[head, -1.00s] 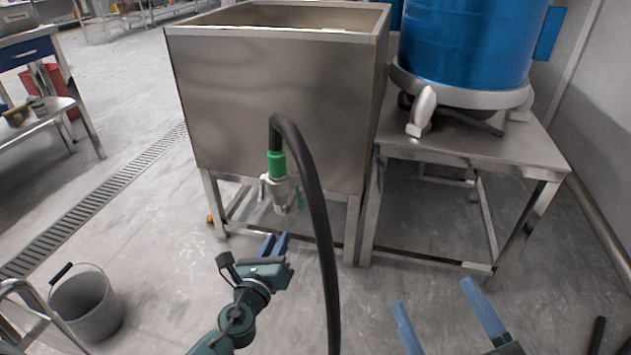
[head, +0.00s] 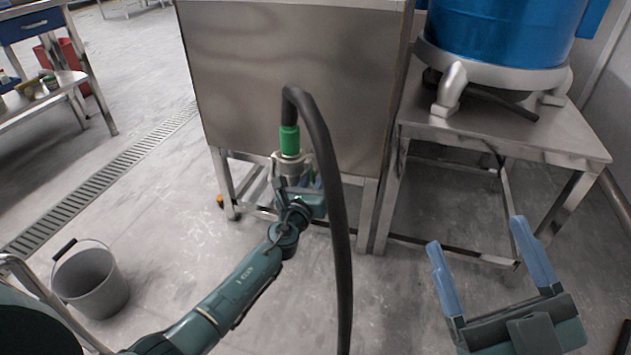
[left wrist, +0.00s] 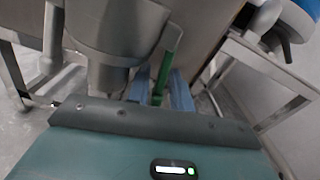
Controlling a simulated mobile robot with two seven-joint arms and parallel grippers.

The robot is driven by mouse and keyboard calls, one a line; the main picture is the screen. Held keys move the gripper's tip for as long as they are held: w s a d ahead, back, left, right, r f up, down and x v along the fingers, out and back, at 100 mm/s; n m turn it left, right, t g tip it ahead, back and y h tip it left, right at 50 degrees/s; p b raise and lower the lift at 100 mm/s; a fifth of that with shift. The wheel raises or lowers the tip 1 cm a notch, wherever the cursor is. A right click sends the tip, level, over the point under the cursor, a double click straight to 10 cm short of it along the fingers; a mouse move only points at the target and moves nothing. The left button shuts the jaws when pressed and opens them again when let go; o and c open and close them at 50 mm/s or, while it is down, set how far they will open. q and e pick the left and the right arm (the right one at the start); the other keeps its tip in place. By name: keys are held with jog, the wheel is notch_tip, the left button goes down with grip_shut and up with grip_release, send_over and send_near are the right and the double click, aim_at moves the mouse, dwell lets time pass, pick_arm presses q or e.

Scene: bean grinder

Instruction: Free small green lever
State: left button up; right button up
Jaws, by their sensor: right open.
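The small green lever (left wrist: 170,48) hangs beside the grey metal coupling (left wrist: 115,30) in the left wrist view. The coupling (head: 290,164) also shows in the head view, below a green collar (head: 289,140) at the end of a black hose (head: 335,200). My left gripper (left wrist: 162,82) has its blue fingers on either side of the lever's lower end, with a gap between them. In the head view my left gripper (head: 314,182) is partly hidden by the hose and its own wrist. My right gripper (head: 475,233) is open and empty at the lower right.
A steel tank (head: 285,70) stands behind the coupling. A blue drum (head: 500,30) sits on a steel table (head: 555,145) to the right. A grey bucket (head: 92,285) stands on the floor at left. The hose hangs just right of my left gripper.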

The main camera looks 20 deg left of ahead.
pick_arm(q)
jog(key=shift+w, duration=0.75)
jog(key=shift+c, duration=0.3)
grip_shut()
